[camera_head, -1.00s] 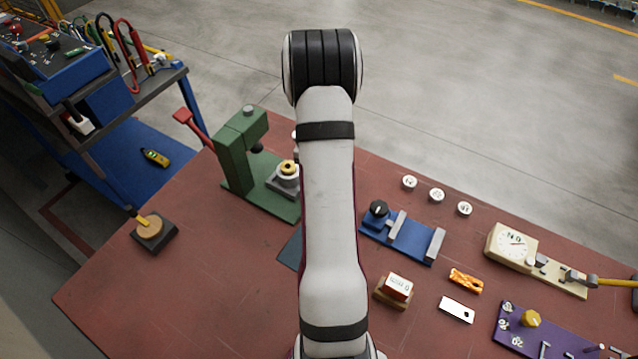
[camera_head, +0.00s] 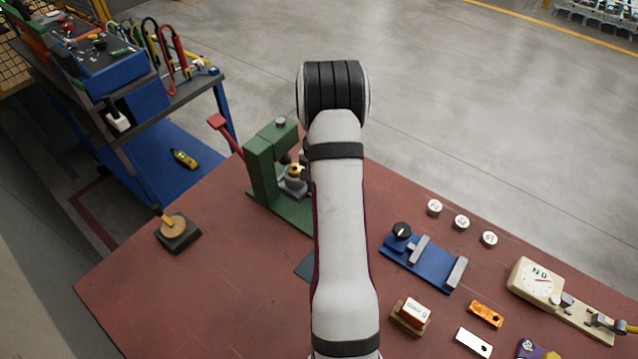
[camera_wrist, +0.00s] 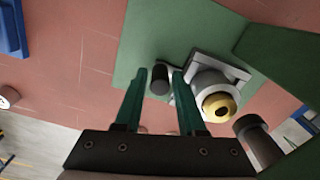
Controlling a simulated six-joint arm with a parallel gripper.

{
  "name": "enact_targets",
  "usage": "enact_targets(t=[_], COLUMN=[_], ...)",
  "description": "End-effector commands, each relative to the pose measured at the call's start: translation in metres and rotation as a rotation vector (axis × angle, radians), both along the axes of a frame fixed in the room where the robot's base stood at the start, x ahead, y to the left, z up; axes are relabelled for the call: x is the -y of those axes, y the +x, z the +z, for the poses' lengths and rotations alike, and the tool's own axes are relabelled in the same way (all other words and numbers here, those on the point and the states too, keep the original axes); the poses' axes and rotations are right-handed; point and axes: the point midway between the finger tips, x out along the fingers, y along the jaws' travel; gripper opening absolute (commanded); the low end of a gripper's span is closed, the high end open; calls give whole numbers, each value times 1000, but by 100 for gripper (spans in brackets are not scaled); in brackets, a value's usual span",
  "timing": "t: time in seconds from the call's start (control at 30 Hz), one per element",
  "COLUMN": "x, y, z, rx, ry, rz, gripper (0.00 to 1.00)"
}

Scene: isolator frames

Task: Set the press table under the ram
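The green press (camera_head: 262,170) with a red lever stands at the back of the bench. Its grey press table (camera_wrist: 190,66) carries a cylinder with a brass top (camera_wrist: 218,107), also visible in the head view (camera_head: 296,171). The ram (camera_wrist: 255,135) shows as a grey cylinder with a dark end; in the wrist view the brass top is beside it, not clearly in line. My gripper (camera_wrist: 159,72) is at the press table, its teal fingers either side of a dark upright knob (camera_wrist: 160,80), with narrow gaps showing. In the head view my arm hides most of the gripper.
Right of my arm are a blue fixture (camera_head: 425,262), several white round pieces (camera_head: 461,222), a boxed block (camera_head: 412,313) and a dial gauge (camera_head: 536,279). A stamp-like tool (camera_head: 178,233) stands left. The front left bench is clear.

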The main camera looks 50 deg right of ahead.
Motion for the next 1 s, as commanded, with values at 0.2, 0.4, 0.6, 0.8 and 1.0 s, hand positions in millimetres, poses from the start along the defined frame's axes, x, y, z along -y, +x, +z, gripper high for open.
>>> enact_targets(t=[0.2,0.4,0.6,0.8,1.0], x=[1,1,0,0,0], y=[1,1,0,0,0], z=[27,80,133,157,158], rx=[3,3,3,1,0], ry=[-3,-5,-4,-2,-1], rz=[0,0,0,0,0], gripper=[39,39,39,39,39])
